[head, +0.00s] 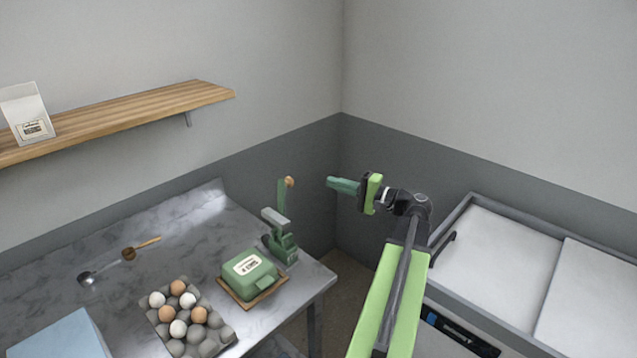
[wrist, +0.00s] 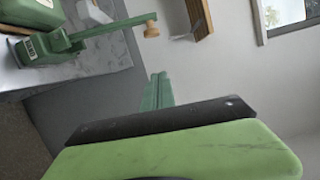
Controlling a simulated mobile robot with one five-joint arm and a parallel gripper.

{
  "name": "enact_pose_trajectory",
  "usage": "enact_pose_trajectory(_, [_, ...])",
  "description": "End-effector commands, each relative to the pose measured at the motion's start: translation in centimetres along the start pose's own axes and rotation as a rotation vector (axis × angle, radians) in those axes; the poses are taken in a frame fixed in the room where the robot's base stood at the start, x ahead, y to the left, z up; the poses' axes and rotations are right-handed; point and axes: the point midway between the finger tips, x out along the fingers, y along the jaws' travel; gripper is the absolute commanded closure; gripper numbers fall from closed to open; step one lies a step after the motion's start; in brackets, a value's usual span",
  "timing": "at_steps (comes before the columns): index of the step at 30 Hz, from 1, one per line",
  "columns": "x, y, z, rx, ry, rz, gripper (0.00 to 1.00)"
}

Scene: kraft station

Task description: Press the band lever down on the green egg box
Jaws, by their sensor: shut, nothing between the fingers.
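The green egg box (head: 247,273) sits closed, with a white label on top, on a small wooden board (head: 265,294) near the right end of the table. Beside it stands a green press (head: 284,247). Its band lever (head: 282,194) points up and ends in a wooden knob (head: 289,182). In the wrist view the lever (wrist: 112,26) and knob (wrist: 151,28) show at upper left, with the box (wrist: 31,14) at the corner. My gripper (head: 329,182) is shut and empty, to the right of the knob at about its height in the head view, apart from it.
A grey egg tray (head: 213,340) with brown and white eggs stands left of the box. A ladle (head: 88,278) and a wooden-handled tool (head: 146,244) lie behind it. A wooden shelf (head: 120,112) hangs above. A white-topped unit (head: 495,250) stands at right.

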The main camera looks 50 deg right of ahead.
Motion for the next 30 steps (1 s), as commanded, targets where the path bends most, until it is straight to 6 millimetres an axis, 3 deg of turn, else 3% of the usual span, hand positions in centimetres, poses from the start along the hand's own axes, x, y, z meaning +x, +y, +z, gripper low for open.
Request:
enact_pose_trajectory(12, [9.1, 0.0, 0.2, 0.000, -0.005, 0.001, 1.00])
enact_pose_trajectory(15, [9.1, 0.0, 2.5, 0.000, -0.004, 0.001, 1.00])
enact_pose_trajectory(18, [9.4, 0.0, 3.5, 0.000, -0.004, 0.001, 1.00])
enact_pose_trajectory(30, [9.7, 0.0, 4.1, 0.000, -0.004, 0.001, 1.00])
